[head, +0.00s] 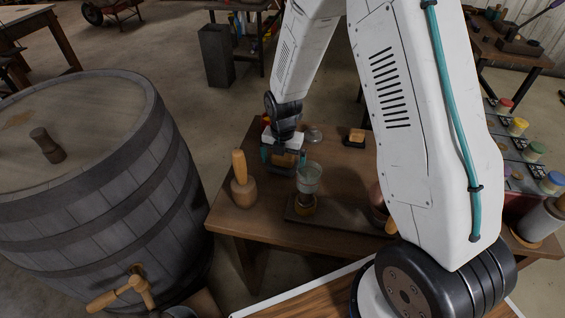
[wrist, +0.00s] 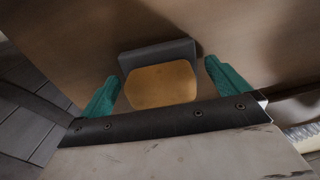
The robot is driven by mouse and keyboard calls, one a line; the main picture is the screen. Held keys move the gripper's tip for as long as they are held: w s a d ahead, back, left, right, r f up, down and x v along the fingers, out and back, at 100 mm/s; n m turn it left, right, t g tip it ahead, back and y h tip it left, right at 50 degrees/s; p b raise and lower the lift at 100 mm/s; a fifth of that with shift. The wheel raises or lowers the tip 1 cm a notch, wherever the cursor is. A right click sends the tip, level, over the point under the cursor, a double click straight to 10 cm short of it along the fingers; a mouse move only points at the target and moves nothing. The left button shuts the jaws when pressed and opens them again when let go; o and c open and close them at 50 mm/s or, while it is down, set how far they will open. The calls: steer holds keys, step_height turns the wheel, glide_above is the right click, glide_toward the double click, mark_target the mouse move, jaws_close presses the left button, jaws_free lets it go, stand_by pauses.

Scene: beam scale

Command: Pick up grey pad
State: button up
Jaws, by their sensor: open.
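In the wrist view a grey pad (wrist: 155,53) with a tan, wood-like face (wrist: 160,86) lies on the brown table. It sits between the two teal fingers of my gripper (wrist: 162,70), with a visible gap on each side. My gripper is open and holds nothing. In the head view my gripper (head: 285,157) is low over the far left part of the table. A tan bit (head: 284,161) shows between its fingers there, and the rest of the pad is hidden by the gripper.
On the wooden table (head: 262,222), a mallet (head: 242,185) stands left of my gripper and a clear glass (head: 308,178) stands close on the right. A dark block with an orange-tan top (head: 356,137) lies farther right. A large barrel (head: 95,190) stands left of the table.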

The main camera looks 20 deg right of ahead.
steer(key=shift+f, duration=0.25)
steer(key=c, duration=0.9)
steer(key=shift+c, duration=0.2)
steer(key=shift+r, duration=0.1)
steer(key=shift+r, duration=0.4)
steer(key=r, duration=0.3)
steer(key=shift+d, duration=0.4)
steer(key=d, duration=0.5)
steer(key=s+d, duration=0.1)
steer(key=d, duration=0.4)
steer(key=d+r, duration=0.1)
steer(key=d, duration=0.4)
steer(key=shift+s+d, duration=0.15)
